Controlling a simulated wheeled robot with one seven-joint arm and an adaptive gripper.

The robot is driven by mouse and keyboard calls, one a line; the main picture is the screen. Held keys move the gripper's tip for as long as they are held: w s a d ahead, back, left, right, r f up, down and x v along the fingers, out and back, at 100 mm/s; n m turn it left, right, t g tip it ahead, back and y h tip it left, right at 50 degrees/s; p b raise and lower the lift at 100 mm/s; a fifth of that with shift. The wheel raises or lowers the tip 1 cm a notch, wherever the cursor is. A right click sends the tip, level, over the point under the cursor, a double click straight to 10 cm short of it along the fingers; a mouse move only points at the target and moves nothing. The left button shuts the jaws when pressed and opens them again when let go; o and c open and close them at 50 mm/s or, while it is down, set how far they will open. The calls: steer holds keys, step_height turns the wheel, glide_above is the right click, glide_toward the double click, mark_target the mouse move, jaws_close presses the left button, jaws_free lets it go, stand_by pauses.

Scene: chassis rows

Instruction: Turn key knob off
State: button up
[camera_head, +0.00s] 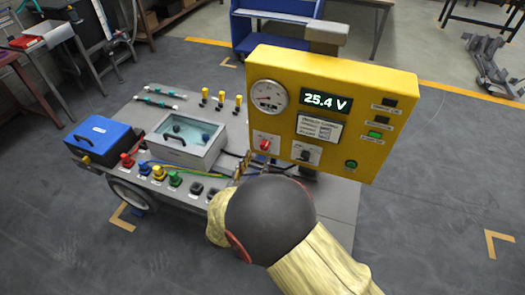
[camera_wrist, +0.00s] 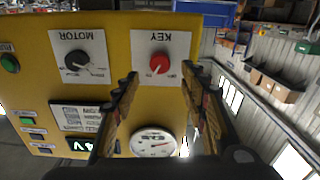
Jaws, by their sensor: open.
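The yellow panel (camera_head: 395,90) stands upright on the grey cart. The red key knob (camera_head: 265,145) sits on a white plate at its lower left. In the wrist view, which is upside down, the red knob (camera_wrist: 159,63) shows under the label KEY, with its pointer slanting. My gripper (camera_wrist: 160,74) is open, its two fingers spread on either side of the knob in that view; I cannot tell whether they touch it. In the head view my gripper (camera_head: 242,166) is just below and left of the knob, partly hidden by my arm.
A black motor knob (camera_wrist: 77,60) is beside the key knob. The panel also has a gauge (camera_head: 268,97), a display (camera_head: 326,101) reading 25.4 V and a lit green button (camera_head: 375,134). A glass-topped box (camera_head: 180,140) and a blue box (camera_head: 100,138) stand left.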

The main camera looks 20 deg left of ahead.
mark_target(264, 148)
steer(key=w, duration=0.2)
steer(key=w+b, duration=0.1)
steer(key=w, duration=0.2)
steer(key=shift+w+d, duration=0.2)
steer(key=shift+w, duration=0.15)
steer(key=shift+c, duration=1.3)
steer(key=c, duration=0.7)
jaws_close()
